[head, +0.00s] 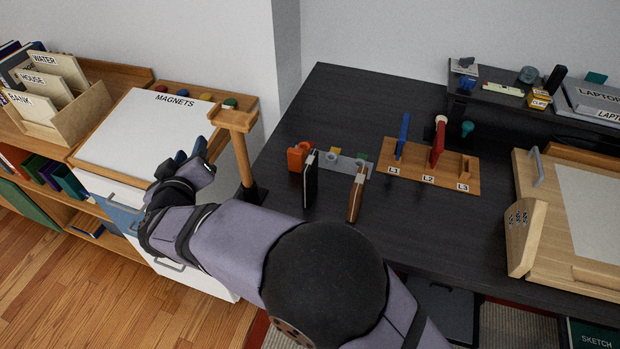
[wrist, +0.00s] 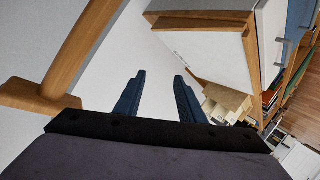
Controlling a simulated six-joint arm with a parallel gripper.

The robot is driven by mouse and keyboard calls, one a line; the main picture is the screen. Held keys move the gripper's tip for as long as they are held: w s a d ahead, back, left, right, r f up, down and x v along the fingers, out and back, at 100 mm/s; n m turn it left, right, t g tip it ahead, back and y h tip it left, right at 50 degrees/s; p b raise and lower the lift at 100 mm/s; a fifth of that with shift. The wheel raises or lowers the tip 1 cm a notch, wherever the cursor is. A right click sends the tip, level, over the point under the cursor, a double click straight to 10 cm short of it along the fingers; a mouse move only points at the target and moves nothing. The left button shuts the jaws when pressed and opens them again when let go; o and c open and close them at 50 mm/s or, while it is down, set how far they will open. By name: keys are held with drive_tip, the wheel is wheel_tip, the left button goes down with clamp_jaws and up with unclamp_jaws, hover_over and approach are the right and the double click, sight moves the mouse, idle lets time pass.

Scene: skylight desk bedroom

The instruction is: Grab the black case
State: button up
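The black case (head: 311,180) is thin and stands upright on the dark desk, with a pale edge showing. It is beside an orange item and to the left of a brown case (head: 355,193). My gripper (head: 190,150) is well to the left of the black case, off the desk, near the magnet board. In the wrist view my gripper (wrist: 159,82) has its two blue fingers apart with nothing between them. The black case does not show in the wrist view.
A wooden post stand (head: 241,155) rises between my gripper and the black case. An orange item (head: 298,156) and a grey holder (head: 345,163) are close behind the case. A wooden rack (head: 427,175) with blue and red items stands to the right.

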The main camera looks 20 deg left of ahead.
sight(310, 174)
drive_tip(key=s+d+f+g, duration=0.1)
drive_tip(key=s+d+f, duration=0.8)
drive_tip(key=d+f, duration=0.55)
drive_tip(key=w+d+r+m+t+h+b, duration=0.2)
drive_tip(key=w+d+m, duration=0.1)
drive_tip(key=w+d+r+m+t+h+b, duration=0.2)
drive_tip(key=w+d+r+m+b, duration=0.1)
drive_tip(key=m, duration=0.1)
drive_tip(key=w+d+r+m+t+h+b, duration=0.2)
drive_tip(key=w+d+m, duration=0.1)
drive_tip(key=m, duration=0.1)
drive_tip(key=shift+w+r, duration=0.25)
drive_tip(key=shift+w, duration=0.05)
drive_tip(key=shift+w+d+r+h, duration=0.1)
drive_tip(key=shift+d+r+h, duration=0.1)
drive_tip(key=shift+r+h, duration=0.15)
drive_tip(key=shift+w, duration=0.15)
drive_tip(key=shift+w+f+p, duration=0.15)
drive_tip(key=shift+w+p, duration=0.4)
drive_tip(key=shift+w, duration=1.2)
drive_tip(key=shift+w+f+p, duration=0.1)
drive_tip(key=shift+w+p, duration=0.4)
drive_tip(key=shift+w, duration=1.25)
drive_tip(key=shift+c, duration=0.2)
